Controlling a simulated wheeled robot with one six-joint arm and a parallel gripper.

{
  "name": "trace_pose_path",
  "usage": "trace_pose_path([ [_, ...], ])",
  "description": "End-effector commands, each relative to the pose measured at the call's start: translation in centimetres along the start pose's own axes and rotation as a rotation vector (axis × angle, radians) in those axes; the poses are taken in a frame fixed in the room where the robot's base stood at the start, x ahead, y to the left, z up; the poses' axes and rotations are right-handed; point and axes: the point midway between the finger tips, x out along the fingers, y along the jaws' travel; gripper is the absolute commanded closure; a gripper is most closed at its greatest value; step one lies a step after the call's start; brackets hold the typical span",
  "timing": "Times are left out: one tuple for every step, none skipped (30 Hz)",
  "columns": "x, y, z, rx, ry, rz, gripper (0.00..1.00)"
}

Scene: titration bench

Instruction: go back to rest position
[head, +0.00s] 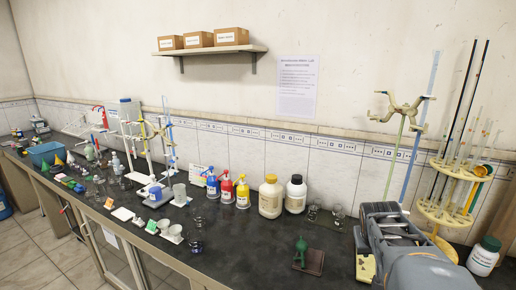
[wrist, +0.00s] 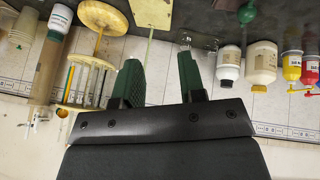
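My gripper (wrist: 159,58) shows in the wrist view with its two dark green fingers apart. No object shows between them; the tiled wall and bench edge lie behind. The wrist view is upside down. In the head view, grey links of my arm (head: 415,262) are folded low at the right front of the bench. The gripper's fingers cannot be made out there.
A clamp stand (head: 400,105) and a round pipette rack (head: 445,215) stand behind my arm. A white jar (head: 484,256) is at far right. Bottles (head: 270,197) line the wall.

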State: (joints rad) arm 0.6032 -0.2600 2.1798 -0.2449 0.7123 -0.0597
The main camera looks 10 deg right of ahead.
Motion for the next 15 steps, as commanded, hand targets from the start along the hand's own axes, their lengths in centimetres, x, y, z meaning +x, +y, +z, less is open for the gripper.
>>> trace_pose_path([
  [-0.8,-3.0,1.8,0.003,-0.037,-0.062,0.63],
  [-1.2,-4.6,3.0,0.007,-0.062,-0.097,0.63],
  [-1.8,-6.7,4.5,0.004,-0.092,-0.142,0.63],
  [-2.3,-8.1,5.6,-0.003,-0.113,-0.174,0.63],
  [-2.8,-9.4,6.7,-0.014,-0.129,-0.205,0.63],
  [-3.5,-11.1,8.1,-0.038,-0.144,-0.245,0.63],
  [-4.1,-12.3,9.0,-0.060,-0.149,-0.275,0.63],
  [-4.6,-13.4,9.8,-0.085,-0.147,-0.301,0.63],
  [-5.2,-14.6,10.6,-0.116,-0.136,-0.329,0.63],
  [-5.7,-15.3,11.1,-0.140,-0.124,-0.346,0.63],
  [-6.1,-15.8,11.4,-0.163,-0.112,-0.359,0.63],
  [-6.7,-16.5,11.7,-0.194,-0.093,-0.372,0.63],
  [-7.1,-16.9,11.8,-0.212,-0.078,-0.382,0.63],
  [-7.6,-17.2,11.8,-0.229,-0.064,-0.391,0.63],
  [-8.1,-17.6,11.8,-0.248,-0.048,-0.402,0.63],
])
